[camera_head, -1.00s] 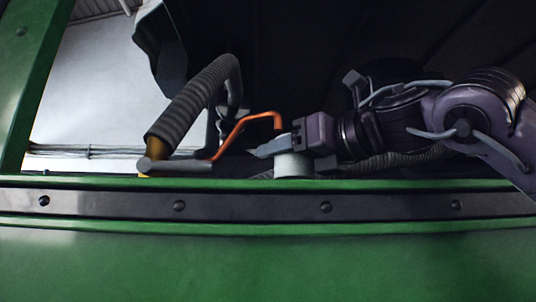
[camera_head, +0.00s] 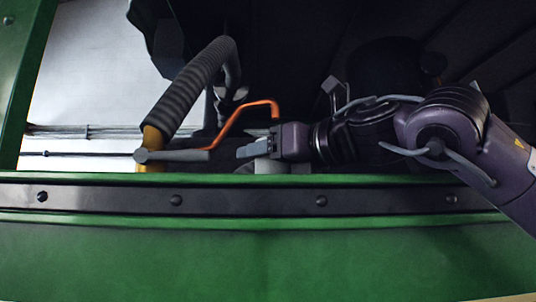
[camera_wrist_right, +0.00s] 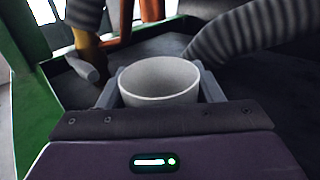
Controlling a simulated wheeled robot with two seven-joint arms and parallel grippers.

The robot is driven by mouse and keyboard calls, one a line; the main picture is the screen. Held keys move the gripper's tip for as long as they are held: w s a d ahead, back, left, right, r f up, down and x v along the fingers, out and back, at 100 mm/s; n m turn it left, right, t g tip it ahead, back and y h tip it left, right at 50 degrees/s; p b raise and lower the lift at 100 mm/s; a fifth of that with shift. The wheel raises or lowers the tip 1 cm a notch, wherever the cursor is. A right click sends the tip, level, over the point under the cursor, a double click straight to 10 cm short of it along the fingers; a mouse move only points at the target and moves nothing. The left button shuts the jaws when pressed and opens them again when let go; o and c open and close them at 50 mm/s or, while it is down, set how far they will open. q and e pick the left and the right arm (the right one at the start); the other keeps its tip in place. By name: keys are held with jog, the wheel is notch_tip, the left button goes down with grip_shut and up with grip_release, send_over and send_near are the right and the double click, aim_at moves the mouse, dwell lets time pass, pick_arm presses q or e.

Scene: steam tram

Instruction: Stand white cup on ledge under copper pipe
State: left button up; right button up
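The white cup (camera_head: 271,167) shows in the head view just behind the green edge, which hides its lower part. In the right wrist view the cup (camera_wrist_right: 160,82) is upright, its open mouth up, between the two grey fingers. My right gripper (camera_head: 253,150) is shut on it. The orange copper pipe (camera_head: 235,118) bends over to a downward end close above the gripper and cup; the depth between them is unclear. Part of it seems to show at the top of the right wrist view (camera_wrist_right: 151,10). The ledge surface under the cup is hidden in the head view. My left gripper is not in view.
A ribbed grey hose (camera_head: 192,88) and a grey lever (camera_head: 172,156) stand left of the cup. The green wall with its dark riveted strip (camera_head: 250,201) runs across the front. Another ribbed hose (camera_wrist_right: 255,35) lies at upper right in the wrist view.

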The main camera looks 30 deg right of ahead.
jog(key=shift+o, duration=1.3)
jog(key=shift+w, duration=0.2)
jog(key=shift+r, duration=0.1)
jog(key=b+v, duration=0.4)
jog(key=v, duration=0.8)
jog(key=shift+s+r+b, duration=0.1)
jog(key=shift+b, duration=0.25)
